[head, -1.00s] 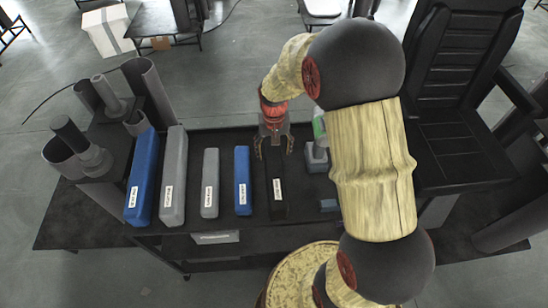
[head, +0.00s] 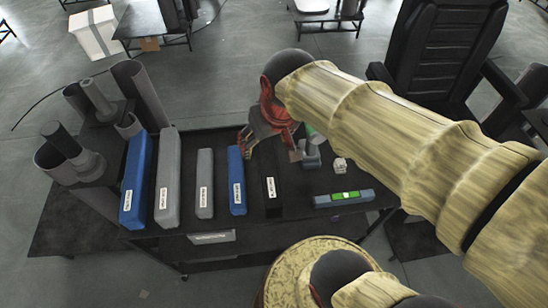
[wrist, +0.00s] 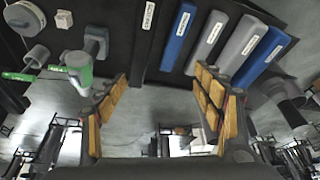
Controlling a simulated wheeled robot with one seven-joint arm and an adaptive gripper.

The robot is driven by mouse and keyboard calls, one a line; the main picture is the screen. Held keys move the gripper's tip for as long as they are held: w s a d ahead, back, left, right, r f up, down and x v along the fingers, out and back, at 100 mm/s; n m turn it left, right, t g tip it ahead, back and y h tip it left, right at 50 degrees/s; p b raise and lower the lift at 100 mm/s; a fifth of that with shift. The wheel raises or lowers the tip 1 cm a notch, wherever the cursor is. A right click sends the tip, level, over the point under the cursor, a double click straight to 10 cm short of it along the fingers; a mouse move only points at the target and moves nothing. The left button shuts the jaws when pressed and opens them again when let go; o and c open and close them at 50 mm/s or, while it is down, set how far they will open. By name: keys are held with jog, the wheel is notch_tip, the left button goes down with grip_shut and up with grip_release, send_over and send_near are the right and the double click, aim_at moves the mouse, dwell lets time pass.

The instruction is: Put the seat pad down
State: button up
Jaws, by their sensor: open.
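No thing in view can be told for certain as the seat pad. A black chair (head: 445,50) stands behind the bench at the right, its seat partly hidden by my arm. My gripper (head: 268,145) is over the back edge of the bench, behind the labelled black bar and the shorter blue column. The black bar (head: 270,199) lies on the bench and also shows in the wrist view (wrist: 143,50), apart from the fingers.
Blue (head: 139,165) and grey (head: 168,165) labelled columns lie side by side on the dark bench (head: 300,207). A level (head: 325,200), a white cube (head: 340,164) and a green-and-grey tool (wrist: 78,65) are to their right. Upright grey tubes (head: 140,90) stand at left.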

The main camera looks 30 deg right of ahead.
jog(key=s+a+r+n+t, duration=0.1)
jog(key=s+r, duration=0.1)
jog(key=s, duration=0.5)
jog(key=shift+a, duration=0.35)
jog(key=shift+w, duration=0.1)
notch_tip(320, 180, down, 3)
jog(key=b, duration=0.3)
jog(key=shift+r, duration=0.15)
